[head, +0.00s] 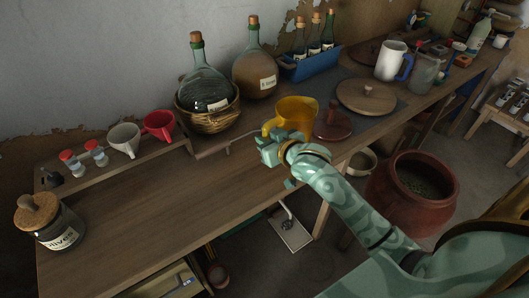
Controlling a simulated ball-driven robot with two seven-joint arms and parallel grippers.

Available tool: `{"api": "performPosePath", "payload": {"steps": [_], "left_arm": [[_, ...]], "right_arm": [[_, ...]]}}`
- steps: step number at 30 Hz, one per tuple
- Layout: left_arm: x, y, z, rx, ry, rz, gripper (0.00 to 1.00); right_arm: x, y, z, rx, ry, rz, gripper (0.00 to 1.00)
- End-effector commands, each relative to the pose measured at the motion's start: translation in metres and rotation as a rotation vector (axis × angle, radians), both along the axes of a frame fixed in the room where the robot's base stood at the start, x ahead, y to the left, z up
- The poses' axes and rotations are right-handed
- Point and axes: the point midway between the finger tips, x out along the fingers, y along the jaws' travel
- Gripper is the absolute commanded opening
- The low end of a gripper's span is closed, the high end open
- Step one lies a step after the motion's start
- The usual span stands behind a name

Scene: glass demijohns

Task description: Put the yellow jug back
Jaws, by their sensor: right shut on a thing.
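The yellow jug (297,111) is at the middle of the wooden bench, near its front edge. My right gripper (274,139) is at the jug's left side, shut on it; the fingertips partly cover the jug's lower part and handle side. I cannot tell whether the jug's base touches the bench. My right arm reaches in from the lower right. My left gripper is not in view.
A dark red lidded dish (333,127) stands close to the right of the jug. A round wooden board (366,97) and a white jug (391,61) are farther right. Glass demijohns (204,84) stand behind. The bench's left front (150,208) is clear.

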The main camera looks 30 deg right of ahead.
Motion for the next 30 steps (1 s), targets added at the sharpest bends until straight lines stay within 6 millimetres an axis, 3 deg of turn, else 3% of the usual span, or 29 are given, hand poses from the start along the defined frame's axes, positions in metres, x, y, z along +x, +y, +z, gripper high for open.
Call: {"api": "performPosePath", "payload": {"steps": [1,3,11,16,28,29,30], "left_arm": [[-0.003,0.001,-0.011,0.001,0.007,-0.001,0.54],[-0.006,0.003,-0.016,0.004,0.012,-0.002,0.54],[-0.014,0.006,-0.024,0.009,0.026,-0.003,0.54],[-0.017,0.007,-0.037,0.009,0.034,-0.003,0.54],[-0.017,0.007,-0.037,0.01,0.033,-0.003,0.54],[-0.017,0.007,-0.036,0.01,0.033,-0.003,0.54],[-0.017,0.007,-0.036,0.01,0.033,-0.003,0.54]], "right_arm": [[0.008,-0.003,-0.017,-0.002,0.004,-0.001,0.0],[0.017,-0.005,-0.027,-0.001,0.003,-0.001,0.0],[0.032,-0.01,-0.043,-0.001,0.0,0.0,0.0],[0.032,-0.01,-0.072,-0.001,0.003,0.0,0.0],[0.032,-0.01,-0.075,-0.001,0.001,0.001,0.0],[0.032,-0.009,-0.076,-0.001,0.001,0.001,0.25],[0.032,-0.009,-0.075,-0.001,0.001,0.001,0.36]]}}
